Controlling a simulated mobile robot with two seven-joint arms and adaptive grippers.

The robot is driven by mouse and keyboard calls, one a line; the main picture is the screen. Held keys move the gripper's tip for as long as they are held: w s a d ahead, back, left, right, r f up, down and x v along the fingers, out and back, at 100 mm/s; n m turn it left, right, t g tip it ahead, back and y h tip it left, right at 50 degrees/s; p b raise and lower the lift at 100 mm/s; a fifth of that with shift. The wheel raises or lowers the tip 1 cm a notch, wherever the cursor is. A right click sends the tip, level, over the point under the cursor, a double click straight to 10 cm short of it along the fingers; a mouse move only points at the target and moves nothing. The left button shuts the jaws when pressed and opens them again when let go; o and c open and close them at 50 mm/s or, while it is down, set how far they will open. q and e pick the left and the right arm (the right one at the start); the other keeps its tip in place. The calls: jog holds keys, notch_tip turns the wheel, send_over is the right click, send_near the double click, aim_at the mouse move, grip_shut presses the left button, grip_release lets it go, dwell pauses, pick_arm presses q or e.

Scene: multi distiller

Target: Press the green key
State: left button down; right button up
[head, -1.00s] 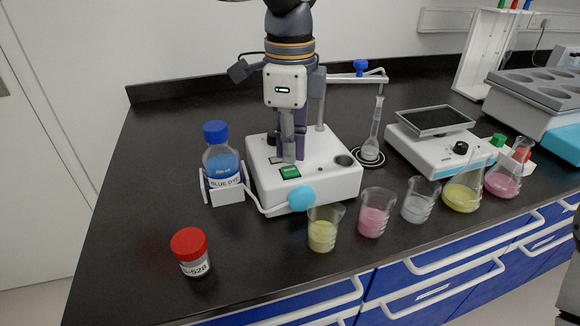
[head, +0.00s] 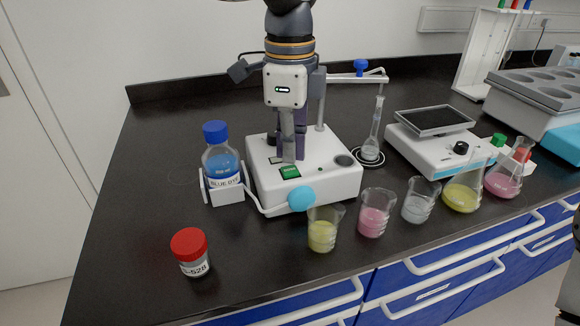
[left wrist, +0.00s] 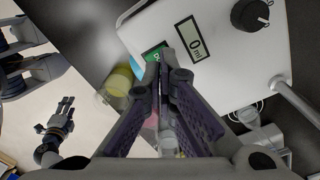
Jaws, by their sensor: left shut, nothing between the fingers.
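The green key (head: 290,172) is on the top face of the white distiller base (head: 335,180). In the left wrist view the green key (left wrist: 154,51) is partly hidden by my fingertips, beside a display (left wrist: 192,38) reading "0 ml". My left gripper (head: 289,160) is shut and empty, pointing down just behind the key in the head view. Whether its tips touch the key or hover above it I cannot tell. My right gripper (left wrist: 64,110) shows small at the lower left of the left wrist view, apparently open and far from the distiller.
A blue dye bottle (head: 222,165) sits in a holder left of the base. A red-capped jar (head: 190,250) stands front left. Several beakers and flasks, including a yellow beaker (head: 322,235), line the front. A balance (head: 435,135) is to the right.

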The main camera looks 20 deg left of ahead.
aim_at(290, 170)
pick_arm(q)
jog(key=shift+f, duration=1.1)
notch_tip(290, 170, up, 6)
jog(key=shift+f+p, duration=0.1)
jog(key=shift+p, duration=0.25)
jog(key=shift+r, duration=0.65)
pick_arm(e)
jog(key=shift+w+r, duration=0.4)
jog(key=shift+w, duration=0.05)
